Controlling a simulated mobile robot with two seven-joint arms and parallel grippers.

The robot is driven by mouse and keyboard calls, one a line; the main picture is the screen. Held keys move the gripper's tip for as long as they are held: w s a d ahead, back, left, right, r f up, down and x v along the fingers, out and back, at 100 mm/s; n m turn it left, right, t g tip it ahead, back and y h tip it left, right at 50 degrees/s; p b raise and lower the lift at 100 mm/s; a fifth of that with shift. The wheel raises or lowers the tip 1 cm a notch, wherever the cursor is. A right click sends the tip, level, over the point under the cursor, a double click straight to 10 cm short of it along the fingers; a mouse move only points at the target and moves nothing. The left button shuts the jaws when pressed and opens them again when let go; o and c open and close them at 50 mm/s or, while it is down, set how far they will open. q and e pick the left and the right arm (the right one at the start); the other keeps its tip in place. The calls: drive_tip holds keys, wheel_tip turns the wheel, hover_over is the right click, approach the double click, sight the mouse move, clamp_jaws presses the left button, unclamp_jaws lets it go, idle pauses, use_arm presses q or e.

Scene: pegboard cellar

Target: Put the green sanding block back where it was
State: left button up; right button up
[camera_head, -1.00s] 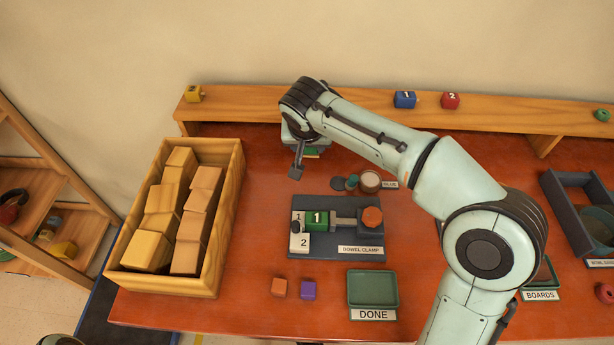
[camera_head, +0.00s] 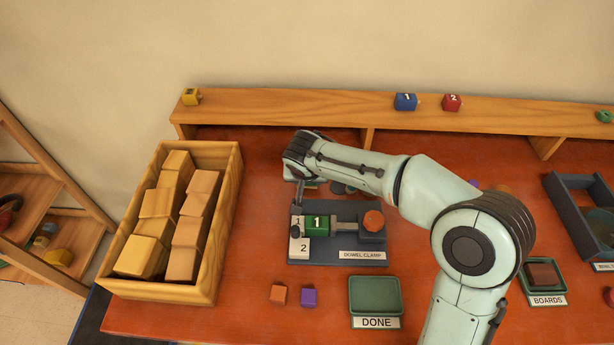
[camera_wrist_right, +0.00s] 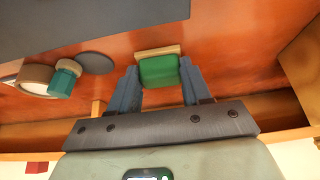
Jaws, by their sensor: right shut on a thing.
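The green sanding block (camera_wrist_right: 158,68), with a tan strip along one edge, is between the two fingers of my right gripper (camera_wrist_right: 156,82) in the right wrist view. The gripper is shut on it. In the head view my right gripper (camera_head: 308,186) is just behind the dowel clamp (camera_head: 345,250), and the wrist mostly hides the block. The clamp has a grey base and holds a different green block (camera_head: 317,223) marked 1. A white tile marked 2 (camera_head: 299,248) lies beside that. My left gripper is not in view.
A wooden crate (camera_head: 232,195) of wood blocks stands left. The raised shelf (camera_head: 300,103) runs along the back with blue (camera_head: 405,101) and red (camera_head: 452,102) pieces. A green DONE tray (camera_head: 375,280) is in front; orange and purple cubes lie left of it.

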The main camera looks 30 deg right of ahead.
drive_tip(key=shift+f, duration=0.2)
drive_tip(key=o, duration=0.9)
drive_tip(key=p+v, duration=0.1)
drive_tip(key=v, duration=1.1)
drive_tip(key=shift+r, duration=0.2)
